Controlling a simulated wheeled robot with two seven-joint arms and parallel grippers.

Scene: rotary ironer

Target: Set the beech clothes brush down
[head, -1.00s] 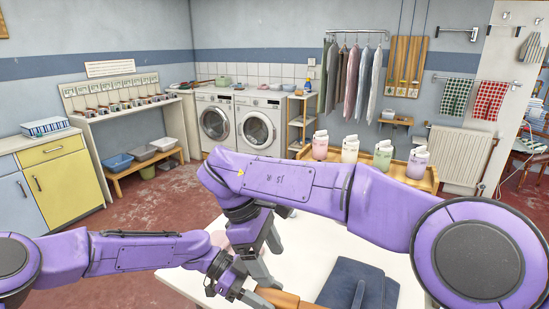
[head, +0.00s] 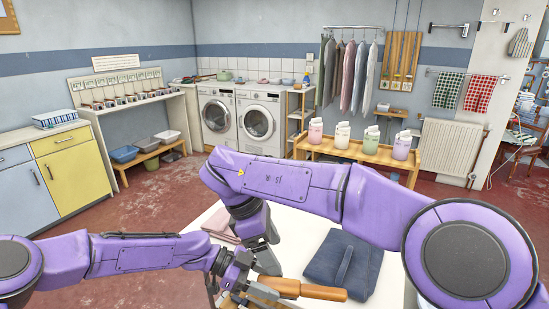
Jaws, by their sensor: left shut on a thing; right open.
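The beech clothes brush (head: 318,292) is an orange-brown wooden piece low in the head view, its rounded end pointing right. My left gripper (head: 268,289) is shut on its left part. The brush lies level over the near part of the white table (head: 295,228); I cannot tell whether it touches the top. Its bristles cannot be made out. My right gripper (head: 266,262) points down just behind the left one, open, its fingers partly hidden.
A folded dark blue cloth (head: 343,262) lies on the table right behind the brush. A folded pink cloth (head: 221,224) lies at the left, partly behind my arms. Several bottles (head: 342,135) stand on a wooden bench beyond. Bare white tabletop shows at the right edge.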

